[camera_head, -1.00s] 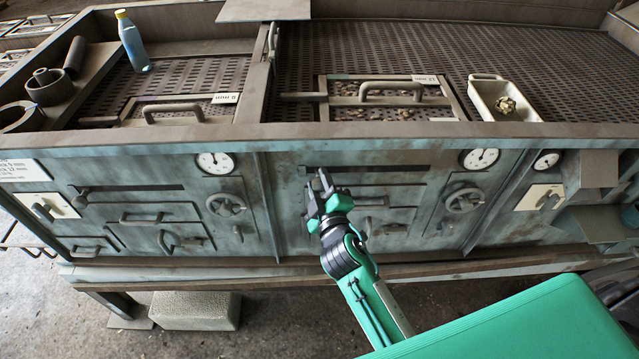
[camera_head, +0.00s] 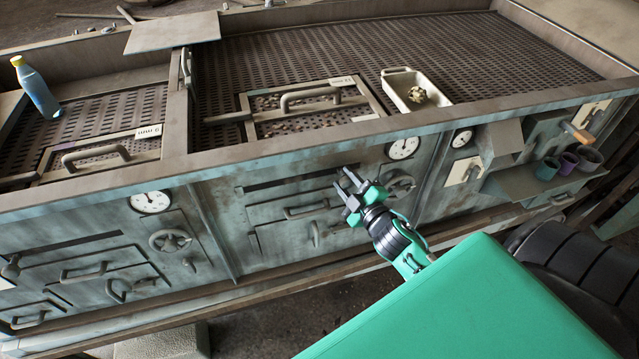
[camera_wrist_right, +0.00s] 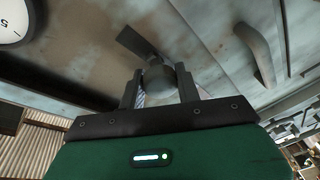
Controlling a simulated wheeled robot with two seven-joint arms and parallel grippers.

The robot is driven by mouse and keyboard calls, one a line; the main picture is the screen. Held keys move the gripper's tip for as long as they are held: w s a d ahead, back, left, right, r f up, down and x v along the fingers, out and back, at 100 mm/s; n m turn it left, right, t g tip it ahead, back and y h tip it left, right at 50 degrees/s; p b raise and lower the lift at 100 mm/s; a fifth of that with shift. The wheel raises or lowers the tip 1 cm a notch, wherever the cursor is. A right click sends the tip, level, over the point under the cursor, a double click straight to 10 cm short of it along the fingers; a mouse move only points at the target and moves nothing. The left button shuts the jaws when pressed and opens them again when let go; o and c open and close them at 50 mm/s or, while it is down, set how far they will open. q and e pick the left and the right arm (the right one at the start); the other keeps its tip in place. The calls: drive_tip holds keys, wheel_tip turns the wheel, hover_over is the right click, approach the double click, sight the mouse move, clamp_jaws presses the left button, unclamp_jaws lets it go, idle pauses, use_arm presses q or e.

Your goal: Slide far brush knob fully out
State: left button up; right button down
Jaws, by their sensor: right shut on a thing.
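My right gripper (camera_head: 346,180) is at the front panel of the blue-grey machine, near the right end of a dark horizontal slot (camera_head: 290,183). In the right wrist view, its two fingers (camera_wrist_right: 159,72) stand either side of a dark round knob (camera_wrist_right: 156,82) and are shut on it. A flat dark piece (camera_wrist_right: 136,42) extends behind the knob towards the panel. In the head view the knob is hidden at the fingers. My left gripper is not in view.
Round gauges (camera_head: 402,148) and handwheels (camera_head: 170,240) sit on the panel. Drawer handles (camera_head: 305,212) stick out below the slot. On top are a blue bottle (camera_head: 38,90) and a cream tray (camera_head: 416,90). Cups (camera_head: 547,168) stand on a shelf at right.

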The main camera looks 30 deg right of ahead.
drive_tip(key=shift+s+d+f, duration=0.1)
drive_tip(key=shift+s+d, duration=0.1)
drive_tip(key=shift+d, duration=0.4)
drive_tip(key=shift+s+d, duration=0.15)
drive_tip(key=shift+d, duration=0.45)
drive_tip(key=c, duration=1.3)
unclamp_jaws()
drive_tip(key=shift+c, duration=0.2)
drive_tip(key=o, duration=0.3)
drive_tip(key=shift+s+d, duration=0.1)
drive_tip(key=shift+d, duration=0.1)
drive_tip(key=shift+o, duration=0.2)
drive_tip(key=shift+a, duration=0.15)
drive_tip(key=s+b, duration=0.3)
drive_tip(key=s, duration=1)
drive_tip(key=shift+s+a+b, duration=0.25)
drive_tip(key=shift+s+b, duration=0.15)
drive_tip(key=shift+f, duration=0.1)
